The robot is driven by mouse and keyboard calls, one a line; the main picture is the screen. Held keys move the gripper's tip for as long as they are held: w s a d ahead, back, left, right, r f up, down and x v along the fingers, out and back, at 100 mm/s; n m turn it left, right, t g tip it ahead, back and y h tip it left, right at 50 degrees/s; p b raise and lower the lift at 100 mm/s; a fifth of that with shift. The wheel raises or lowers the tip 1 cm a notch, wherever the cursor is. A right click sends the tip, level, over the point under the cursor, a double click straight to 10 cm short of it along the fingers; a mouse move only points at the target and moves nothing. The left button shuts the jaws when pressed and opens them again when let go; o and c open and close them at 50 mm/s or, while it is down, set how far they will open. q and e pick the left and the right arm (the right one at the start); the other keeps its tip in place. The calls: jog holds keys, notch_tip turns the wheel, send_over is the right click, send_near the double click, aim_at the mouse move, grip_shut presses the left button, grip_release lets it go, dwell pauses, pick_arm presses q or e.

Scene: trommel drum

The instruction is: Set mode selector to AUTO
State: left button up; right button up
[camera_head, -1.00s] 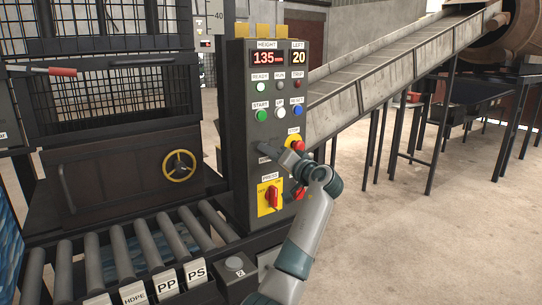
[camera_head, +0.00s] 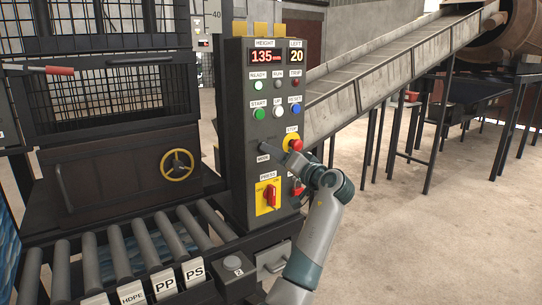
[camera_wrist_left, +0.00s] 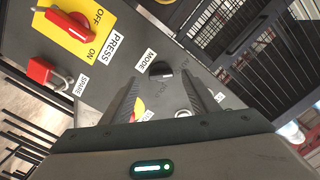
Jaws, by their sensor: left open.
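The mode selector is a small black knob (camera_wrist_left: 160,70) on the dark control panel (camera_head: 238,130), by the label MODE (camera_wrist_left: 145,60). In the head view the selector (camera_head: 263,145) sits just above its label. I cannot read its setting. My left gripper (camera_wrist_left: 161,88) is open and empty, its two fingers pointing at the panel. In the wrist view the knob lies beyond the fingertips, roughly in line with the gap. In the head view the left gripper (camera_head: 285,156) is just right of the label; its fingers are hard to make out. My right gripper is not in view.
A red emergency stop (camera_head: 295,145) sits close above the gripper. The red PRESS switch (camera_head: 271,195) on its yellow plate is below. START, UP and RESET buttons are higher. A roller conveyor (camera_head: 120,255) lies left; open floor (camera_head: 440,240) lies right.

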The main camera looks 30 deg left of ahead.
pick_arm(q)
jog(key=b+v, duration=0.1)
jog(key=v, duration=1.2)
jog(key=shift+d, duration=0.25)
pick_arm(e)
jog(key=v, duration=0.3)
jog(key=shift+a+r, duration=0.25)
pick_arm(q)
jog(key=shift+s, duration=0.1)
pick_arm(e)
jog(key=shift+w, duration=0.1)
